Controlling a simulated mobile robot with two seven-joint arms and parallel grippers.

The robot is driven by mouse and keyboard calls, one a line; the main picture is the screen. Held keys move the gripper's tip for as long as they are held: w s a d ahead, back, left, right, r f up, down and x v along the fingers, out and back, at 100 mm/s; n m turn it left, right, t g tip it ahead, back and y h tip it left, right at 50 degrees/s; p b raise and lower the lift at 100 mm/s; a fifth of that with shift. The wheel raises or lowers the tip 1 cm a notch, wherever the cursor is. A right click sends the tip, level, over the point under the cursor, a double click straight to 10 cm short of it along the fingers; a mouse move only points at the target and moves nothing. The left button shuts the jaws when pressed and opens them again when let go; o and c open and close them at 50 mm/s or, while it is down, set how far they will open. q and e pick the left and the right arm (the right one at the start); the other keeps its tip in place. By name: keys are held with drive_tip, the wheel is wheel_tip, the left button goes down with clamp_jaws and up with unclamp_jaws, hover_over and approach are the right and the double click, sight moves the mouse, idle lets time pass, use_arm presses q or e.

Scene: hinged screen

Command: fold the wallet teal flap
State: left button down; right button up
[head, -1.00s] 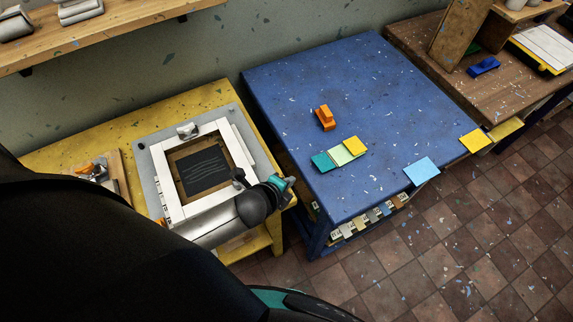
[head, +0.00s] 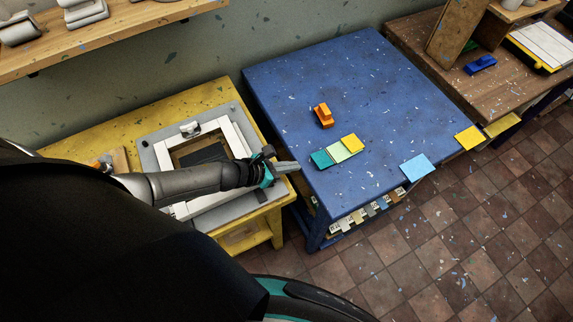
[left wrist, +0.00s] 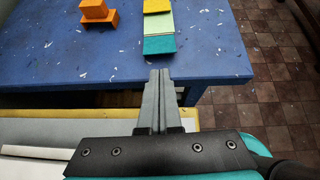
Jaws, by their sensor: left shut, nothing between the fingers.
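The wallet lies flat on the blue table as a strip of three joined panels. Its teal flap (head: 321,158) is at the left end, the pale green panel (head: 338,151) is in the middle and the yellow panel (head: 352,142) is at the right end. In the left wrist view the teal flap (left wrist: 159,45) is the panel nearest my fingers. My left gripper (head: 290,167) is shut and empty, left of the teal flap and apart from it, by the table's left edge. Its closed fingertips (left wrist: 159,74) point toward the flap. My right gripper is not in view.
An orange block-shaped object (head: 323,115) stands on the blue table (head: 400,100) behind the wallet. A light blue sheet (head: 417,167) and a yellow sheet (head: 469,138) lie at the front edge. A white frame (head: 228,133) sits on the yellow table under my left arm.

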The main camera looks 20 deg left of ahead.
sight(307, 170)
use_arm(q)
drive_tip(key=b+x, duration=0.2)
drive_tip(key=x, duration=0.1)
drive_tip(key=b+x, duration=0.2)
drive_tip(key=x, duration=0.2)
drive_tip(key=shift+f+b, duration=0.35)
drive_tip(key=shift+f, duration=0.05)
drive_tip(key=shift+r, duration=0.25)
drive_tip(key=shift+r+p, duration=0.4)
drive_tip(key=shift+p, duration=0.2)
drive_tip(key=shift+w+d+r+p, duration=0.1)
drive_tip(key=shift+w+r+p, duration=0.1)
drive_tip(key=shift+r+p, duration=0.35)
drive_tip(key=shift+w+d+r+p, duration=0.15)
drive_tip(key=shift+w+r+p, duration=0.05)
drive_tip(key=shift+r+p, duration=0.75)
